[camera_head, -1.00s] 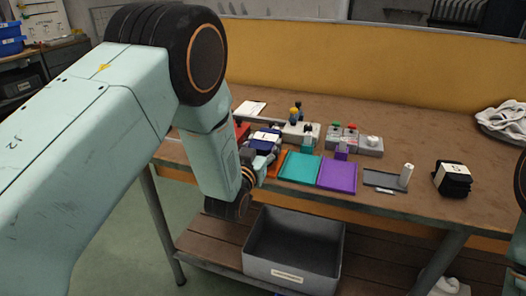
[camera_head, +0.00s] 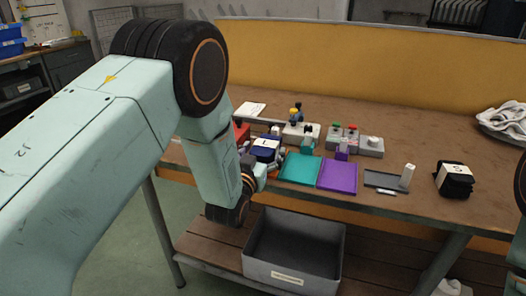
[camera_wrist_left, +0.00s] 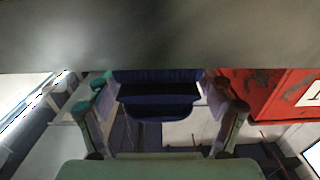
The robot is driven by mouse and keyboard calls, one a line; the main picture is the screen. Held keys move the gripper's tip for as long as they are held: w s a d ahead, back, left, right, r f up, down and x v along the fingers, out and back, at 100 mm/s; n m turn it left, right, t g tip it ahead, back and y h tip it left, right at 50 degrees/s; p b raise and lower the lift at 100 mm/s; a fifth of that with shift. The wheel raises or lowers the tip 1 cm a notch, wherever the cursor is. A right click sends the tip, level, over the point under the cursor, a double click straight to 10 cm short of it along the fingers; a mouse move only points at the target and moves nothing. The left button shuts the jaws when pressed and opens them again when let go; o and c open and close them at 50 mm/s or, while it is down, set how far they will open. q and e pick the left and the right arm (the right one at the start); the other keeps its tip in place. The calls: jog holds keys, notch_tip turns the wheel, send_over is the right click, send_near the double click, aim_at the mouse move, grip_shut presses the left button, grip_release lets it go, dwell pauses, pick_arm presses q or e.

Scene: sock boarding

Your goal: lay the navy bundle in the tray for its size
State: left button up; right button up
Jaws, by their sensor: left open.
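The navy bundle (camera_head: 263,154) with a white label lies low at the left end of the row of coloured trays, partly hidden by my gripper. My left gripper (camera_head: 273,160) is open at the bundle. In the left wrist view its fingers (camera_wrist_left: 165,115) stand on either side of the navy bundle (camera_wrist_left: 160,92). The teal tray (camera_head: 300,168) and the purple tray (camera_head: 338,177) are empty. An orange tray beside the teal one is almost wholly covered. Whether the bundle rests in it I cannot tell. My right gripper is out of view.
A red box (camera_head: 241,132) stands behind the bundle; it also shows in the left wrist view (camera_wrist_left: 262,95). Grey button boxes (camera_head: 370,146) stand behind the trays. A black labelled bundle (camera_head: 453,181) lies at right. A grey bin (camera_head: 258,264) sits on the lower shelf.

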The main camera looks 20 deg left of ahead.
pick_arm(q)
jog(key=shift+r, duration=0.15)
jog(key=s+p, duration=0.2)
jog(key=s, duration=1)
jog(key=shift+a, duration=0.2)
jog(key=shift+w, duration=0.1)
jog(key=shift+c, duration=0.5)
dwell(1.1)
